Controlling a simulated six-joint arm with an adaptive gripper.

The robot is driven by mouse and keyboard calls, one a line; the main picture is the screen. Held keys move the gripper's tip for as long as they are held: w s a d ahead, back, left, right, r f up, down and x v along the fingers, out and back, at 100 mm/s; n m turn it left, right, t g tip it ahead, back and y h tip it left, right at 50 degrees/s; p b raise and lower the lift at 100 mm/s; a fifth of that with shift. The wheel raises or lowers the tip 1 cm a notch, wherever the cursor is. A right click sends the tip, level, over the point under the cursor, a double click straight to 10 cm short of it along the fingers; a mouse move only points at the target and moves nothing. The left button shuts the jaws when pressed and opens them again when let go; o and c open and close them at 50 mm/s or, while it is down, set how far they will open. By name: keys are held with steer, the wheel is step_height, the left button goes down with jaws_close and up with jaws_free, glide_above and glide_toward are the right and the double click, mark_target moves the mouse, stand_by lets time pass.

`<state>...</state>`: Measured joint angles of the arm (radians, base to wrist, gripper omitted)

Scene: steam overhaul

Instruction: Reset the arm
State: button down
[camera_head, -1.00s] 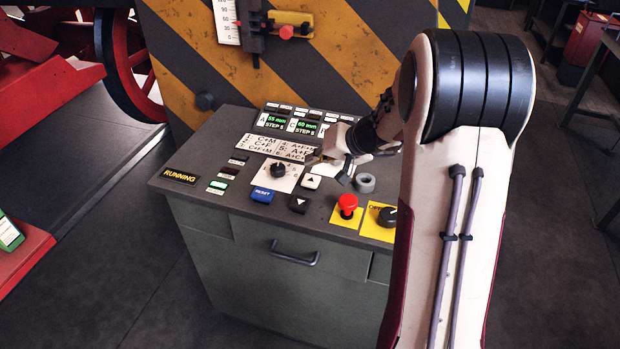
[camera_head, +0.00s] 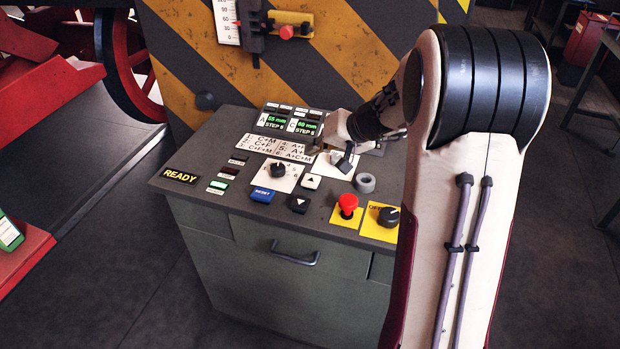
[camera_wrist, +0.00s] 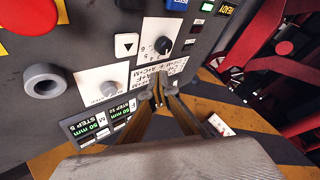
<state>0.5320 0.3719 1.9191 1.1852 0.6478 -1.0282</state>
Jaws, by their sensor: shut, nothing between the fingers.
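My gripper (camera_head: 318,149) is over the back of the control panel (camera_head: 225,140), near the printed step chart (camera_head: 285,147). In the wrist view my gripper's fingertips (camera_wrist: 163,88) are together with nothing between them, in front of the chart. The lit sign (camera_head: 180,176) at the panel's left reads READY. The blue reset button (camera_head: 262,195), the selector knob (camera_head: 278,170) and the red mushroom button (camera_head: 347,204) are in plain view. The gripper partly hides the white plate behind it in the head view.
A grey ring (camera_head: 365,183) stands on the panel, right of the arrow buttons. A black rotary switch (camera_head: 388,216) is on a yellow plate at the front right. A striped machine wall (camera_head: 270,85) rises behind the panel.

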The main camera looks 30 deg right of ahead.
stand_by(0.6)
steer(key=s+a+f+m+g, duration=0.1)
steer(key=s+a+g, duration=0.1)
steer(key=s+a, duration=0.35)
steer(key=s+a+g, duration=0.2)
steer(key=s, duration=0.7)
steer(key=s+a+r+n+h, duration=0.1)
steer(key=s+a+r+n, duration=0.2)
steer(key=s, duration=0.7)
steer(key=s+a+r+n+t+h, duration=0.1)
steer(key=s+a+r+n+h, duration=0.1)
steer(key=s+a+r, duration=0.4)
steer(key=shift+s+r+n, duration=0.15)
steer(key=shift+s+n, duration=0.25)
steer(key=shift+s, duration=1.8)
stand_by(2.2)
